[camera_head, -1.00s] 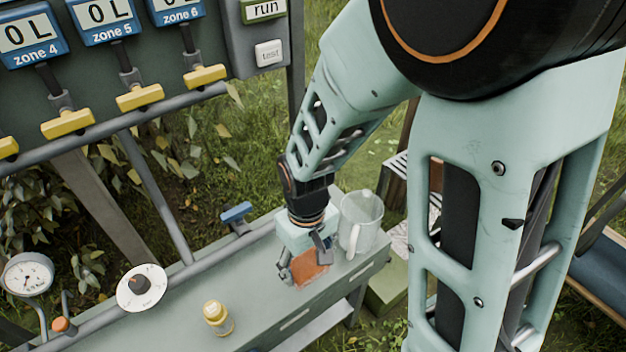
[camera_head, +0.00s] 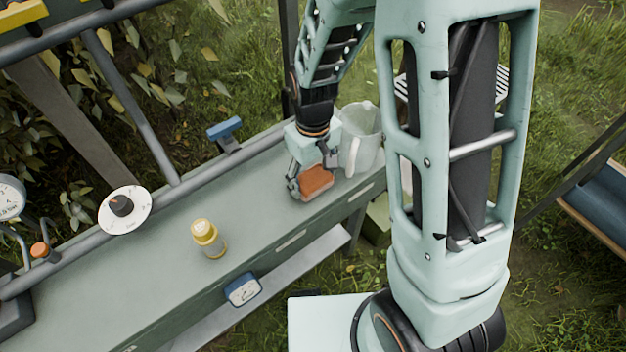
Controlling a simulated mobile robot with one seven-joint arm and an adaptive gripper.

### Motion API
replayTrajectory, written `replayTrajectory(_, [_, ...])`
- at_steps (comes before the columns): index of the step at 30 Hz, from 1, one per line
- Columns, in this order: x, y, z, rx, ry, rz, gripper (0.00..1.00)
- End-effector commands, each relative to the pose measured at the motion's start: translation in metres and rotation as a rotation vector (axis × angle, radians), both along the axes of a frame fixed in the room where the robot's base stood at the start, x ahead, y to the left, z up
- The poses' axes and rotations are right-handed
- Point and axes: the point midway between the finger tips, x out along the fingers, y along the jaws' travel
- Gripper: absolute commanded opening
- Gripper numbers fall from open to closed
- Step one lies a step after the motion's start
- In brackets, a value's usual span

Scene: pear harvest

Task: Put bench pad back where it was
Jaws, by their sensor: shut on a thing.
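The bench pad (camera_head: 317,182) is a small orange-brown block near the right end of the grey-green bench (camera_head: 255,195). My gripper (camera_head: 312,183) points down over it and is shut on it, with a finger on its left side and one behind it. I cannot tell whether the pad's underside touches the bench top or hangs just above it.
A clear jug (camera_head: 361,140) stands right beside my gripper at the bench's right end. A yellow bottle (camera_head: 208,240) stands near the front edge. A white dial (camera_head: 125,210) and a blue valve handle (camera_head: 225,128) are along the back rail. The bench between bottle and pad is clear.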

Motion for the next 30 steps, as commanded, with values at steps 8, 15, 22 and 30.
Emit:
replayTrajectory(8, [0.0, 0.0, -0.001, 0.0, 0.0, 0.0, 0.42])
replayTrajectory(15, [0.0, 0.0, -0.002, 0.001, -0.001, 0.0, 0.82])
replayTrajectory(22, [0.0, 0.0, -0.002, 0.001, -0.001, 0.0, 0.82])
replayTrajectory(30, [0.002, 0.001, 0.025, 0.002, -0.007, 0.001, 0.82])
